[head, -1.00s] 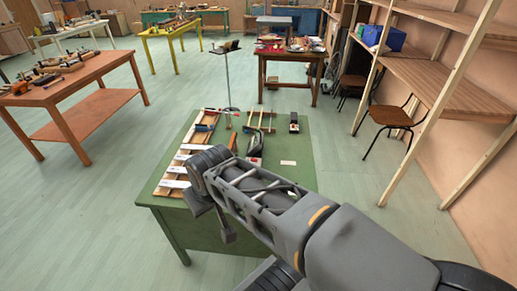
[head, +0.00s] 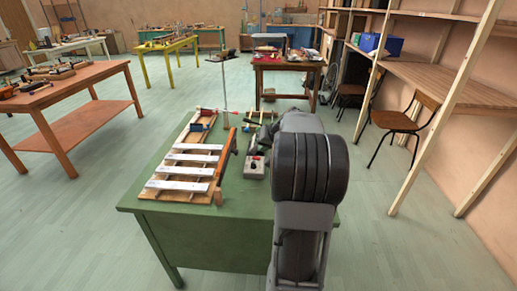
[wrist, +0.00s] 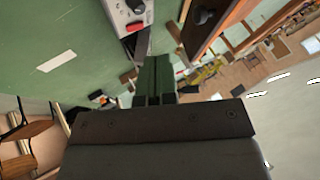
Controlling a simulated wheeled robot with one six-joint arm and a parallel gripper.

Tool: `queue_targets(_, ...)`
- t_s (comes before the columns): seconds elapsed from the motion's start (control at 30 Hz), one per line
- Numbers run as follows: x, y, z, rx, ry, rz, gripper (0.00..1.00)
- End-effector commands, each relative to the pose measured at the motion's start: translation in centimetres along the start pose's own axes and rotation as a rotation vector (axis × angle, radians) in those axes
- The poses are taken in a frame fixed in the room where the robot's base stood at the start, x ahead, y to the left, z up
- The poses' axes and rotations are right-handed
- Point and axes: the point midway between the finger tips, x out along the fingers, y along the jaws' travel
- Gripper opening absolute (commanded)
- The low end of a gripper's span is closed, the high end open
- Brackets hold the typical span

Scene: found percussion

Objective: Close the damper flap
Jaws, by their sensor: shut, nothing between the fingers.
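A wooden frame with several pale metal bars (head: 190,170) lies on the left of the green table. A narrow orange-brown board (head: 224,155), which looks like the damper flap, stands tilted up along the frame's right edge. In the wrist view a brown wooden piece with a dark knob (wrist: 222,14) shows at upper right; I cannot tell for sure that it is the flap. My gripper (wrist: 154,62) is shut and empty, its fingers together, apart from that piece. In the head view my arm hides the gripper.
A grey box with a red switch (head: 254,167) sits on the green table (head: 165,222) right of the flap; it also shows in the wrist view (wrist: 128,14). A red-handled clamp (head: 215,112) lies behind the bars. The table's front left is clear.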

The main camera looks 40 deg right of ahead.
Motion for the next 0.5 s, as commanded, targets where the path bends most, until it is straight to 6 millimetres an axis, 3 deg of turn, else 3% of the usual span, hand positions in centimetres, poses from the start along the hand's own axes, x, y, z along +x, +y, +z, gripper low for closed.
queue_targets(0.3, 6.2, -0.1, 0.1, -0.001, -0.006, -0.002, 0.0)
queue_targets(0.37, 7.2, -0.2, 0.2, -0.001, -0.005, -0.001, 0.0)
queue_targets(0.5, 7.7, -2.1, -0.1, -0.004, -0.004, -0.002, 0.0)
